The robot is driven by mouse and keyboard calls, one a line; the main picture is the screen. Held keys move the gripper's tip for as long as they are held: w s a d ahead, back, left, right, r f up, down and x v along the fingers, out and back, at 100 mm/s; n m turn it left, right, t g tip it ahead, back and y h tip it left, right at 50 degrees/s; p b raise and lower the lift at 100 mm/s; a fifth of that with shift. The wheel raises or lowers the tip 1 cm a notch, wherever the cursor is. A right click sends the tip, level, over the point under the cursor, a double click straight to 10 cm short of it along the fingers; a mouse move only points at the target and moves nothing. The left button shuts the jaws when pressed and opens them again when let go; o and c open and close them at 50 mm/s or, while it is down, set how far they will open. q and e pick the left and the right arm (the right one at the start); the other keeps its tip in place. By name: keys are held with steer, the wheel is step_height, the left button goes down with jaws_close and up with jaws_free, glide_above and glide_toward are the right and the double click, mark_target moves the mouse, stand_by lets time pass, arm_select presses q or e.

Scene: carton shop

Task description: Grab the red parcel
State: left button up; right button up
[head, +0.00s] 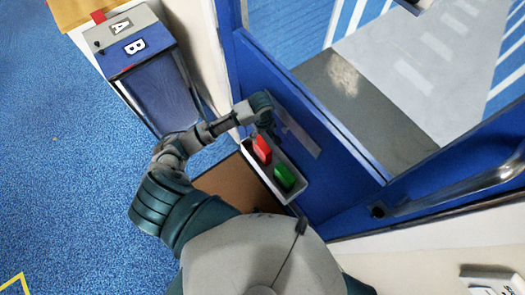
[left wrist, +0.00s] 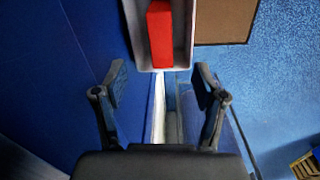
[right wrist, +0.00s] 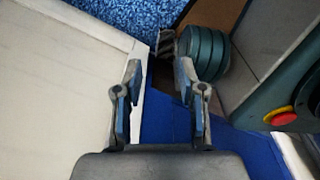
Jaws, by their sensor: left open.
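The red parcel (head: 262,150) is a small upright block in a narrow white tray (head: 297,201). It shows at the top of the left wrist view (left wrist: 160,36), inside the tray's end. A green parcel (head: 284,177) sits beside it in the same tray. My left gripper (head: 271,130) is just above the tray's far end, close to the red parcel. In the left wrist view its fingers (left wrist: 161,82) are open and empty, with the red parcel ahead of them and apart from them. My right gripper (right wrist: 158,72) is open and empty in its wrist view.
A blue panel (head: 325,120) with a raised edge runs right behind the tray. A brown board (head: 228,185) lies left of the tray. A box marked A and B (head: 140,48) stands at the upper left. A metal rail (head: 465,185) is at the right.

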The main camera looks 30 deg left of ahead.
mark_target(261, 144)
arm_select(q)
steer(key=shift+n, duration=0.8)
steer(key=f, duration=0.3)
steer(key=a+f+b, duration=0.1)
steer(key=f, duration=0.2)
steer(key=f+b, duration=0.1)
steer(key=f, duration=0.3)
steer(key=shift+w+a+f, duration=0.1)
steer(key=shift+w+a, duration=0.15)
steer(key=shift+w, duration=0.1)
steer(key=f+b, duration=0.1)
steer(key=f, duration=0.4)
steer(key=shift+d+b, duration=0.2)
steer(key=shift+b, duration=0.15)
steer(key=shift+f, duration=0.35)
arm_select(e)
steer(key=w+a+r, duration=0.1)
steer(key=w+r, duration=0.1)
steer(key=w, duration=0.5)
steer(key=shift+a, duration=0.3)
arm_select(q)
steer(key=shift+c, duration=0.3)
arm_select(e)
steer(key=shift+w+r, duration=0.1)
arm_select(q)
steer(key=shift+r, duration=0.1)
jaws_close()
